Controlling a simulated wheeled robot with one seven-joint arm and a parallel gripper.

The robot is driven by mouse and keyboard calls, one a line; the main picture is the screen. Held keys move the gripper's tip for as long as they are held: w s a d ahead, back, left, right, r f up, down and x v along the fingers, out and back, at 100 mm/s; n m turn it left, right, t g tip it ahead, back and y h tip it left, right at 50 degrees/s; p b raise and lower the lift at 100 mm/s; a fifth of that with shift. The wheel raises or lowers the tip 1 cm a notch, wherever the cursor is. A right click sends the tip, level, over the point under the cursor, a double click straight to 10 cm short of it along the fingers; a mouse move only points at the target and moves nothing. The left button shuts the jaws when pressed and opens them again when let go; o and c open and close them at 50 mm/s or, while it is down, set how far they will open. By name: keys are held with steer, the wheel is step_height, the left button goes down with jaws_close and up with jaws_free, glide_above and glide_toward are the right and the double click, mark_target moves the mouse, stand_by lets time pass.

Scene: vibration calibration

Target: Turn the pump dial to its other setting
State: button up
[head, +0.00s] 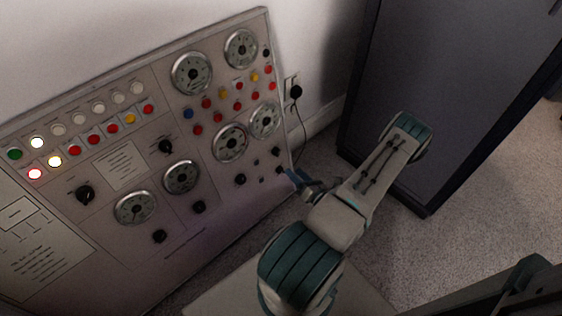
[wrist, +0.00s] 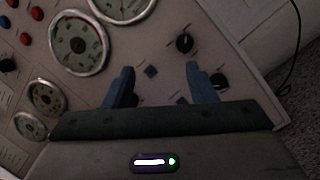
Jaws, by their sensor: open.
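The control panel (head: 225,195) carries several black dials; the labels are too small to read, so I cannot tell which is the pump dial. In the wrist view a black dial (wrist: 184,43) with a pale pointer mark lies beyond and between my fingertips, closer to the right finger. A second black dial (wrist: 218,80) is beside the right finger, partly hidden. My gripper (wrist: 160,78) is open and empty, its blue fingers apart. In the head view my gripper (head: 300,181) is at the panel's lower right edge, near a group of small knobs (head: 276,151). Contact is not visible.
Round gauges (head: 231,143) and coloured buttons (head: 130,118) cover the panel. A black plug (head: 296,91) with a hanging cable is on the wall right of it. A dark cabinet (head: 450,90) stands at the right, close to my arm. Carpet floor (head: 400,235) is open between.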

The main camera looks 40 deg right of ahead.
step_height(320, 180, down, 3)
steer(key=s+m+h, duration=0.1)
steer(key=m+h, duration=0.1)
steer(key=b, duration=0.4)
glide_toward(277, 152)
steer(key=w, duration=0.2)
steer(key=w+d, duration=0.1)
steer(key=w, duration=0.4)
steer(key=shift+w+d, duration=0.2)
steer(key=shift+w, duration=0.2)
steer(key=shift+c, duration=0.3)
steer(key=c, duration=0.9)
